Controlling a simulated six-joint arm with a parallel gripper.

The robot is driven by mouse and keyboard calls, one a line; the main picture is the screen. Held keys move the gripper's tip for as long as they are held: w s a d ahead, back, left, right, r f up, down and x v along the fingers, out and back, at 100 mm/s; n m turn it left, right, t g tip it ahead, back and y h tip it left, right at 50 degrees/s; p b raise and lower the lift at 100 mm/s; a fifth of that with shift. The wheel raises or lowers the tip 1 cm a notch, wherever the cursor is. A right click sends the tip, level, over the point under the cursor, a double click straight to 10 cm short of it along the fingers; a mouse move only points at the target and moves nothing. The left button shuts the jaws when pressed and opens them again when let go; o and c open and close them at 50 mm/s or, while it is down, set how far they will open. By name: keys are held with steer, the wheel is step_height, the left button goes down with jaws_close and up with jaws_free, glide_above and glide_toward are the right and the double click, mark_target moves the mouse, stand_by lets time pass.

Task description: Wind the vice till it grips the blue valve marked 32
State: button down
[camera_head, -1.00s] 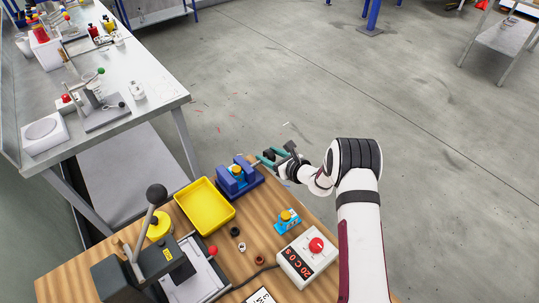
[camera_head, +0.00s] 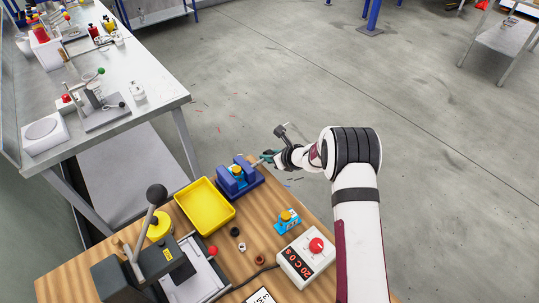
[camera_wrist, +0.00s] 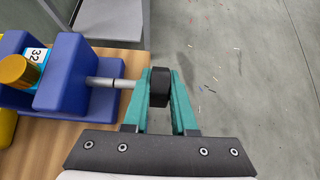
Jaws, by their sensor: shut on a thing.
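The blue vice (camera_head: 252,184) stands at the far edge of the wooden bench; its movable jaw (camera_wrist: 64,75) shows in the wrist view. The valve marked 32 (camera_wrist: 35,54), light blue with a gold cap, sits between the vice jaws. I cannot tell whether both jaws touch it. A grey screw (camera_wrist: 108,82) runs from the vice to a black knob (camera_wrist: 160,87). My gripper (camera_wrist: 162,95), with teal fingers, is shut on this knob; in the head view my gripper (camera_head: 268,156) is at the right of the vice.
A yellow tray (camera_head: 205,205) lies left of the vice. A lever press (camera_head: 150,255) is at front left. Beyond the bench edge is open floor.

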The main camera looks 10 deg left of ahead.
stand_by(0.4)
steer(key=c, duration=0.7)
jaws_free()
